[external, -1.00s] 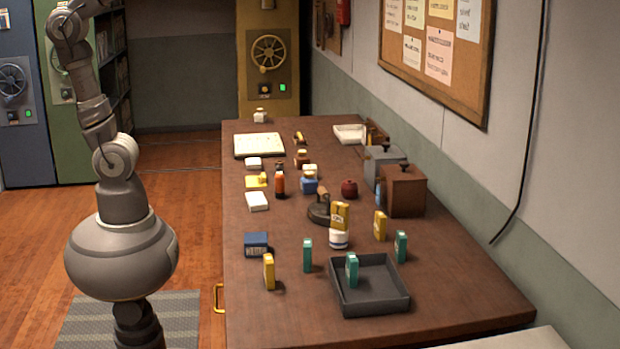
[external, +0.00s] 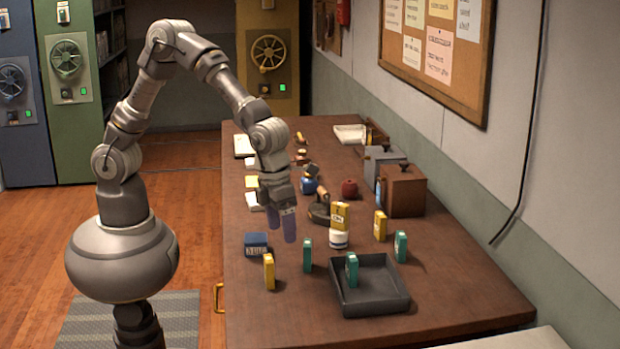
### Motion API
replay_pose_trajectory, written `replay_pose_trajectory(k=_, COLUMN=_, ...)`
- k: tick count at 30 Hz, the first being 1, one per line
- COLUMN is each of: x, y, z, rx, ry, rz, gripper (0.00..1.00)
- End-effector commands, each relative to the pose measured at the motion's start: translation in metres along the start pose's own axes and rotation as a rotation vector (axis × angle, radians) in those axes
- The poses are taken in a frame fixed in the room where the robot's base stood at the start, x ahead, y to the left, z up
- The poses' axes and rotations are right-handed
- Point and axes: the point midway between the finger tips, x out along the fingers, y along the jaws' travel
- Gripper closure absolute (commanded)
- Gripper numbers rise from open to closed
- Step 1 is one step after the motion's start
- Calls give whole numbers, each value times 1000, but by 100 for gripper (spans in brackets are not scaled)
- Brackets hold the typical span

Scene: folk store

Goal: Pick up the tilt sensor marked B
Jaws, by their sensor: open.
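Upright yellow blocks stand on the table: one at the front left (external: 269,271), one on or just behind a white jar (external: 339,239), and one farther right (external: 380,226). Upright teal blocks stand at the front middle (external: 307,255), in the dark tray (external: 372,306) and behind it at the right (external: 400,246). These may be the sensors, but their markings are too small to read, so I cannot tell which is B. My gripper (external: 282,236) is open and empty, pointing down above the table, behind the front yellow and teal blocks.
A dark blue box (external: 256,245) sits below and left of my gripper. A dark iron-like object (external: 319,212), a red round item (external: 349,188) and a brown box (external: 403,191) stand farther back.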

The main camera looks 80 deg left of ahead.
Motion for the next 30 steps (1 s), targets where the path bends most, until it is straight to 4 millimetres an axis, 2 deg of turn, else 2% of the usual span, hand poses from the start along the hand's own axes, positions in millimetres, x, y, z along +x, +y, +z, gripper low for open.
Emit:
replay_pose_trajectory(k=1, x=17, y=1, z=-16, rx=103, ry=38, rz=29, gripper=21)
replay_pose_trajectory(k=3, x=31, y=2, z=-30, rx=214, ry=72, rz=53, gripper=21)
replay_pose_trajectory(k=6, x=39, y=3, z=-38, rx=280, ry=91, rz=64, gripper=21)
replay_pose_trajectory(k=9, x=44, y=4, z=-39, rx=286, ry=92, rz=65, gripper=21)
replay_pose_trajectory(k=17, x=74, y=6, z=-41, rx=281, ry=91, rz=64, gripper=21)
replay_pose_trajectory(k=24, x=112, y=8, z=-44, rx=281, ry=90, rz=63, gripper=21)
replay_pose_trajectory(k=30, x=116, y=8, z=-43, rx=279, ry=89, rz=62, gripper=21)
